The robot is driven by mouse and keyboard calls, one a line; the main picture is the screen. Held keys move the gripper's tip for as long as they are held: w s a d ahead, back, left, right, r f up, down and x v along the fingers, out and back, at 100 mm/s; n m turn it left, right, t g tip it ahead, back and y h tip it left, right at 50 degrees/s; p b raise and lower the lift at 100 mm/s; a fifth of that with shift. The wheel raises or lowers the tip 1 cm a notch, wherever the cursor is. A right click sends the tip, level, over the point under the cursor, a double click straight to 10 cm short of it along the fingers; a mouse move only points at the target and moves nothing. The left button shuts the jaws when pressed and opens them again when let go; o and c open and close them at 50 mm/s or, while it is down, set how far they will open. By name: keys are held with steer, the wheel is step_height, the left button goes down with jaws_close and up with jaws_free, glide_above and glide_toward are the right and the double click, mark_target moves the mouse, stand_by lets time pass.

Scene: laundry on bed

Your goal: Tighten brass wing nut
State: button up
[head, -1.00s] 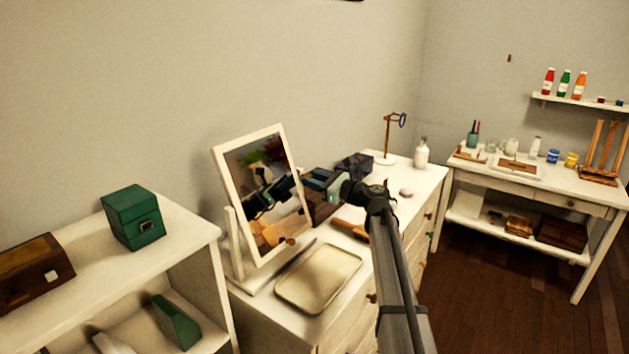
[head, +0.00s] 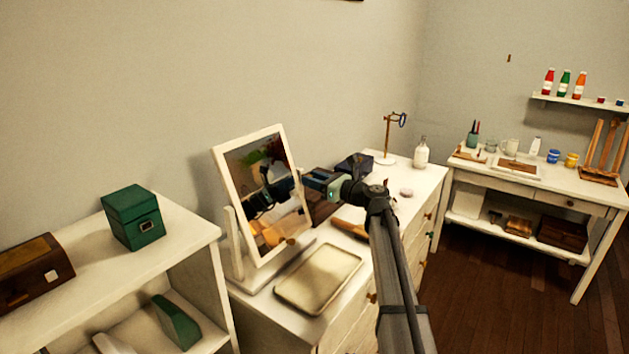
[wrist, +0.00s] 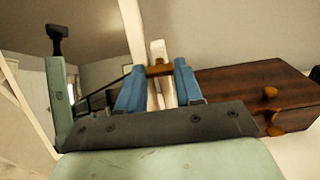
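The brass wing nut (wrist: 160,69) shows in the wrist view between the blue fingertips of my gripper (wrist: 161,75), in front of a pale upright post (wrist: 158,50). Its wings span the narrow gap, and both fingertips appear to touch it, so my gripper looks shut on it. In the head view my gripper (head: 314,181) reaches to the right side of the white-framed tilting mirror (head: 219,165) on the dresser. There the fingertips and the nut are too small and hidden to make out.
A brown wooden box (wrist: 250,90) with an orange knob stands close to the right of the fingers. A bottle (head: 421,153) and a brass stand (head: 387,140) stand at the dresser's far end.

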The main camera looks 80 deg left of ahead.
steer(key=o, duration=0.4)
steer(key=v, duration=1.4)
stand_by(0.4)
